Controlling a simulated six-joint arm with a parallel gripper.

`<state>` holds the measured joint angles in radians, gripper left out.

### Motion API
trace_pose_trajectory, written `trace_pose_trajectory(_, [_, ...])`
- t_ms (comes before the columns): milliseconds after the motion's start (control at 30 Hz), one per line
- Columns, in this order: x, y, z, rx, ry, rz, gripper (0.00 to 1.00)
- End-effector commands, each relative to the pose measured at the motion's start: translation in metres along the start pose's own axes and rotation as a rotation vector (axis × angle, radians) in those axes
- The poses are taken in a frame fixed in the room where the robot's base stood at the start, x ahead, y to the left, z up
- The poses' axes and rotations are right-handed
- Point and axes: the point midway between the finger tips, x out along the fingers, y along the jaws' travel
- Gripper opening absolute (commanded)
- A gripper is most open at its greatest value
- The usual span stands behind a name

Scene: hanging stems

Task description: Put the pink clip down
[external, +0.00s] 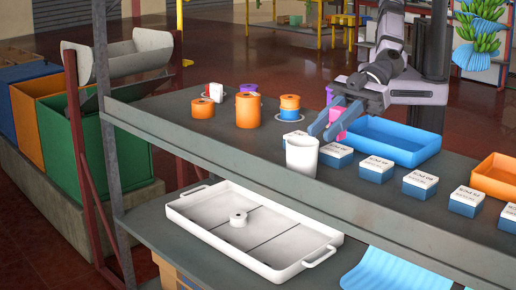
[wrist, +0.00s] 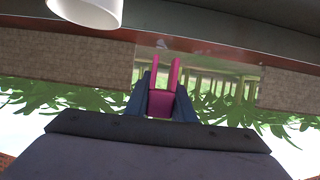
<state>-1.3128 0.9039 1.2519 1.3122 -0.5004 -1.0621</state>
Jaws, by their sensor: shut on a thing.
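My gripper (external: 334,122) is above the shelf, with its blue fingers shut on the pink clip (external: 336,123). In the wrist view the pink clip (wrist: 163,102) sits between the two dark blue fingers (wrist: 162,108), its two prongs pointing away from my wrist. The fingers partly hide the clip in the external view. A white cup (external: 302,156) stands on the shelf just to the left of and nearer than the gripper. I cannot tell how high the clip is above the shelf.
A blue tray (external: 428,151) is right of the gripper. Small blue-and-white boxes (external: 378,168) line the shelf's front, with an orange tray (external: 488,178) at right. Orange spools (external: 248,110) stand at left. A white tray (external: 185,209) is on the lower shelf.

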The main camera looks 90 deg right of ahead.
Motion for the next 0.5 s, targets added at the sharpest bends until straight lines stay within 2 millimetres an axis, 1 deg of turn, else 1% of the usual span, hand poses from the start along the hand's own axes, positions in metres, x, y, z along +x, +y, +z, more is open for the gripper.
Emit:
trace_pose_trajectory(33, [0.004, 0.000, 0.011, -0.003, -0.004, 0.001, 0.01])
trace_pose_trajectory(233, [0.015, 0.000, 0.038, -0.002, -0.004, 0.000, 0.01])
trace_pose_trajectory(333, [0.018, 0.000, 0.045, 0.000, -0.002, 0.000, 0.01])
trace_pose_trajectory(500, [0.020, 0.000, 0.048, 0.000, -0.001, 0.000, 0.01])
